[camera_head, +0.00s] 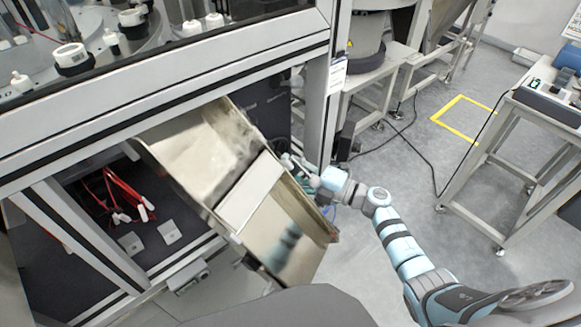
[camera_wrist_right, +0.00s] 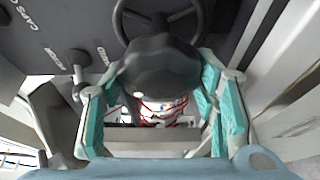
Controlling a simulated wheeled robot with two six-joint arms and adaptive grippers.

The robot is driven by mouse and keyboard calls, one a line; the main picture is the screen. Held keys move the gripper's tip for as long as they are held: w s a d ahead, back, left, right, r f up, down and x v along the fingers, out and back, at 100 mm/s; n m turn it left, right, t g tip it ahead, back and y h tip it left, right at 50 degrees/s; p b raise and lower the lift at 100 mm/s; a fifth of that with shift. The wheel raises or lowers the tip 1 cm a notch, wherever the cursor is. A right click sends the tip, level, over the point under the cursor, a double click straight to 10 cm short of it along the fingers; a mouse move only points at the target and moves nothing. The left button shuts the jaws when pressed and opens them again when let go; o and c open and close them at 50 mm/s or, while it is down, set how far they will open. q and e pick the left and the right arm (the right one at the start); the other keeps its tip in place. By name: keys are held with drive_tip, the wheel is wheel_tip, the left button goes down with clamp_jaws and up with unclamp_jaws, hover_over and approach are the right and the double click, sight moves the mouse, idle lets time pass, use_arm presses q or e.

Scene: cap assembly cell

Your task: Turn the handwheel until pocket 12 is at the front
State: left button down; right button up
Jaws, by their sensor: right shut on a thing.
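The handwheel (camera_wrist_right: 160,14) shows in the right wrist view as a dark rim at the top. A dark grey rounded knob (camera_wrist_right: 158,68) in front of it lies between the teal pads of my right gripper (camera_wrist_right: 160,88), which is shut on it. In the head view my right gripper (camera_head: 298,165) is beside the machine's corner post, partly behind a tilted metal panel, and the handwheel is mostly hidden. The machine's turntable (camera_head: 100,62) is at the upper left, carrying white-topped parts. I cannot read any pocket number. My left gripper is not in view.
The tilted metal panel (camera_head: 250,190) stands close to my right gripper. A small dark lever (camera_wrist_right: 76,62) is left of the knob on the labelled panel (camera_wrist_right: 60,25). Red cables (camera_head: 112,195) lie inside the cabinet. The floor (camera_head: 400,165) right of the machine is mostly open.

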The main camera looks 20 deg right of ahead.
drive_tip(key=shift+n, duration=0.4)
drive_tip(key=o, duration=0.9)
